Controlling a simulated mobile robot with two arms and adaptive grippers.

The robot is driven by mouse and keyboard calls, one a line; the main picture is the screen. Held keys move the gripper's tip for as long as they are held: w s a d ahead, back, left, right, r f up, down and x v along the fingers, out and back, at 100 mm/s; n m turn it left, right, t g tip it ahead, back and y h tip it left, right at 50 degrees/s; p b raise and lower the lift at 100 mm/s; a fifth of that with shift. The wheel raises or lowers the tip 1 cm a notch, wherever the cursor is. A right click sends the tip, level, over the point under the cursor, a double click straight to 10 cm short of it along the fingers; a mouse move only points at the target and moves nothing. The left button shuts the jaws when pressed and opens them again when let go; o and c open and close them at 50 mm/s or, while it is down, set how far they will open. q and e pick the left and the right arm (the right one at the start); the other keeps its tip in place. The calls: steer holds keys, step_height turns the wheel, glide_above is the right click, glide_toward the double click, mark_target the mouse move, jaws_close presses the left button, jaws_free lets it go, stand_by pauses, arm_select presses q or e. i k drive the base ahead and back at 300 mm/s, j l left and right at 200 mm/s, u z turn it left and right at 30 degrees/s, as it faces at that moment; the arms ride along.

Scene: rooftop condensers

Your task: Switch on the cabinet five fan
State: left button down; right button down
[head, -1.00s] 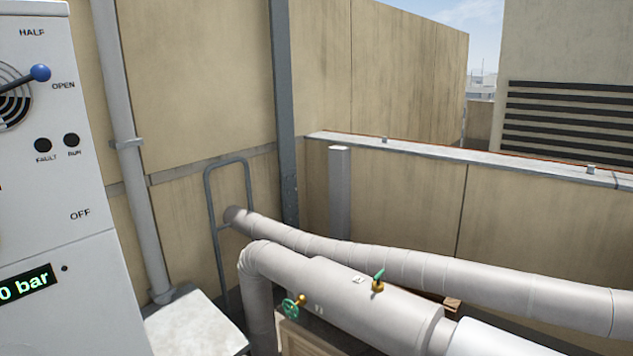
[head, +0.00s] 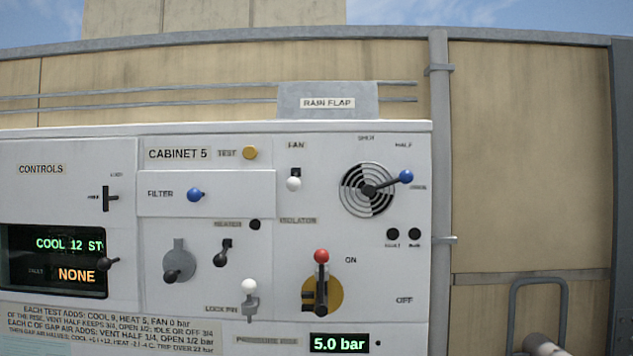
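The front of cabinet 5 (head: 205,154) fills the lower left and middle of the head view. Its fan switch (head: 293,183) has a white knob at the lower end of a dark slot, under the FAN label (head: 296,145). The isolator (head: 321,290) has a yellow disc and a red-tipped lever standing upright, with ON and OFF labels to its right. The white-knobbed lock pin (head: 249,287) is left of it. The round vent's blue-knobbed lever (head: 405,176) points right, near the OPEN label. The fault and run lamps (head: 403,234) look dark. Neither gripper is in view.
The controls display (head: 55,258) reads COOL 12 ST and fault NONE. The pressure display (head: 339,343) reads 5.0 bar. A yellow test button (head: 250,153), blue filter knob (head: 194,194) and heater switch (head: 221,254) share the panel. A grey pipe (head: 439,190) stands right of the cabinet.

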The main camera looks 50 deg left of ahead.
mark_target(294, 183)
steer(key=u, duration=1.6)
